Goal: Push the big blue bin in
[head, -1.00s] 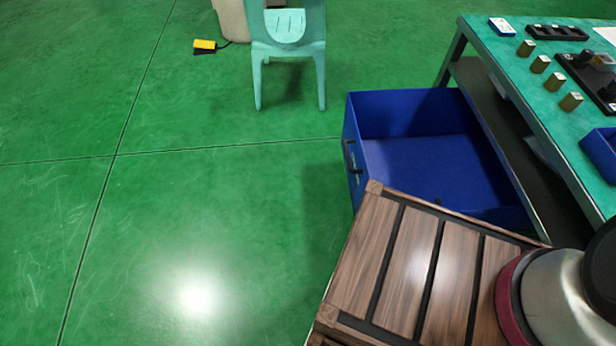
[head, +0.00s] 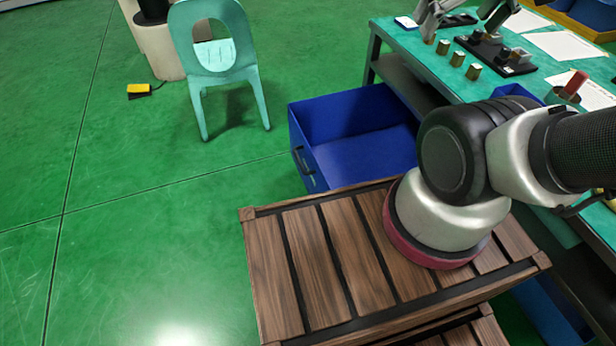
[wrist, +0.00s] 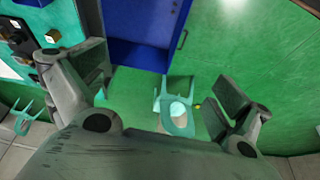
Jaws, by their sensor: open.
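The big blue bin (head: 355,118) is an open-topped box sticking out to the left from under the green-topped workbench (head: 404,36). A dark handle (head: 303,160) is on its outer left face. The near part of the bin is hidden behind my wooden-slatted base. In the wrist view the bin (wrist: 150,28) is at the top, with its handle (wrist: 182,39) at its right side. My gripper (wrist: 166,90) is open with nothing between its fingers, apart from the bin. In the head view its fingers show at the top edge over the bench.
A pale green chair (head: 222,62) stands on the floor left of the bin. A yellow pedal (head: 139,90) lies beyond it. Brass blocks (head: 473,71) and papers are on the bench.

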